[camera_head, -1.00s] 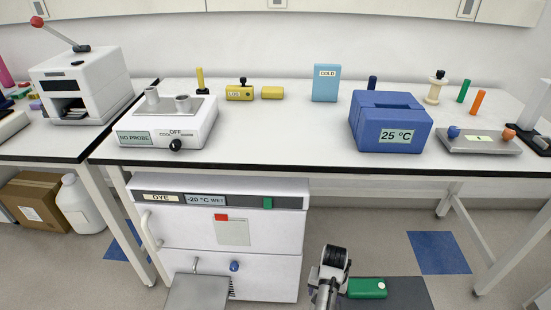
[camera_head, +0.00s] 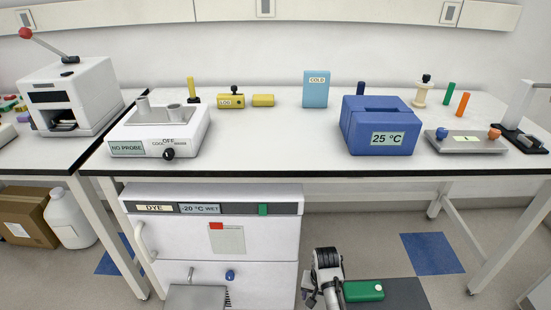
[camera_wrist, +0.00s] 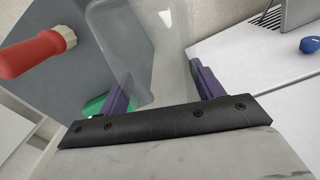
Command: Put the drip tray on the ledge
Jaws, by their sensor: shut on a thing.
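My gripper (camera_wrist: 160,88) shows in the wrist view with two purple fingers apart. Between them is a pale, see-through panel (camera_wrist: 150,45), which looks like the drip tray; its far edge is out of frame. In the head view part of my arm shows at the bottom middle, but the fingers and the tray cannot be made out. The ledge looks to be the grey metal shelf (camera_head: 195,298) under the tap on the white cabinet's front. A grey plate (camera_wrist: 298,12) beside a blue knob at the top right of the wrist view seems to be this ledge, apart from my gripper.
The white cabinet (camera_head: 255,240) stands under the bench, with a blue knob (camera_head: 230,275) and a door handle (camera_head: 145,243). A red handle (camera_wrist: 30,55) shows at the wrist view's left. A green box (camera_head: 363,291) lies right of my arm. Bench legs stand at both sides.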

